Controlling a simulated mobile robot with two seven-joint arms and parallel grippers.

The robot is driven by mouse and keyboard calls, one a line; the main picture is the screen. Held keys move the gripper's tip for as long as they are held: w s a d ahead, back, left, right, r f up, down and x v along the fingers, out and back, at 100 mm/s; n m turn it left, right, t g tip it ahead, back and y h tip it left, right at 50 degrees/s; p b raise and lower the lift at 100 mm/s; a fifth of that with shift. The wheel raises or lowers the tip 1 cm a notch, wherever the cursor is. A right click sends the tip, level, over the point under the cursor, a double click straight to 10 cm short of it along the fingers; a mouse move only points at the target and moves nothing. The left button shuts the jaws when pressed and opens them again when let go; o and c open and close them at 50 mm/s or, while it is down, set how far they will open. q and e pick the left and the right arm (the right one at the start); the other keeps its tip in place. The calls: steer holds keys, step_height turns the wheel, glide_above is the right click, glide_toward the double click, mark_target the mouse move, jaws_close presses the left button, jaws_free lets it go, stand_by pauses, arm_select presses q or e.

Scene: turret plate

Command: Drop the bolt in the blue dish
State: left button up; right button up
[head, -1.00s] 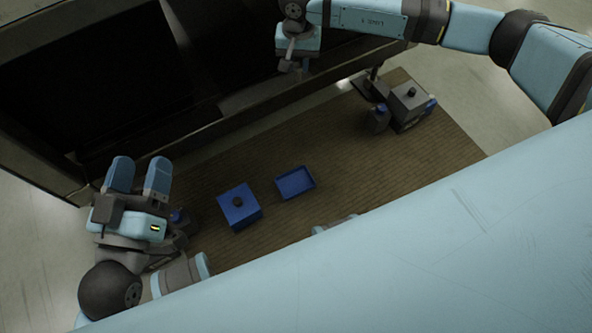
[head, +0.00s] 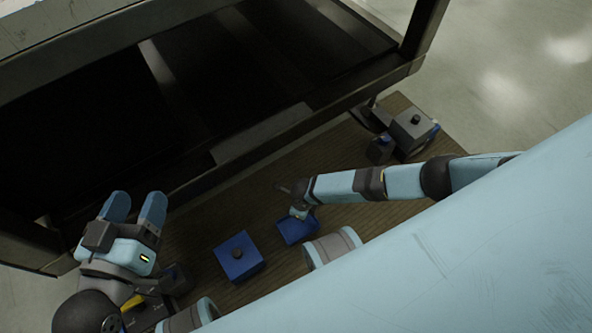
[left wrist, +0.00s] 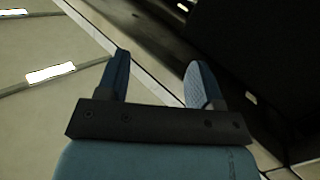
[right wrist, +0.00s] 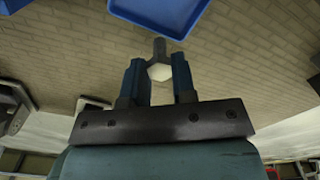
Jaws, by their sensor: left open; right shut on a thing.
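The blue dish (head: 292,235) lies on the brown slatted surface, partly hidden by my right arm in the head view. It also shows at the top of the right wrist view (right wrist: 160,12). My right gripper (right wrist: 158,72) is shut on the bolt (right wrist: 159,58), whose pale hexagonal head sits between the fingertips. In the head view my right gripper (head: 298,212) is above or beside the dish's far edge; the exact height cannot be told. My left gripper (head: 134,208) is open and empty at the left, and its spread fingers show in the left wrist view (left wrist: 157,78).
A blue block (head: 238,262) with a dark knob stands left of the dish. A grey box (head: 413,130) with a dark knob and a small dark block (head: 380,150) stand at the right end. A large dark frame (head: 230,90) lies along the far side.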

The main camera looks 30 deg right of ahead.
steer(key=shift+s+f, duration=0.15)
steer(key=shift+f, duration=0.35)
step_height(320, 180, down, 4)
steer(key=b, duration=0.4)
steer(key=shift+f+b, duration=0.55)
steer(key=shift+b, duration=0.25)
steer(key=shift+f, duration=0.15)
arm_select(q)
steer(key=w+m, duration=0.1)
steer(key=w+a+m+t, duration=0.1)
steer(key=m+t, duration=0.1)
steer(key=m, duration=0.1)
steer(key=shift+w+a+r+h, duration=0.35)
steer(key=shift+w+a+h, duration=0.05)
arm_select(e)
steer(key=o, duration=1)
steer(key=shift+c, duration=0.2)
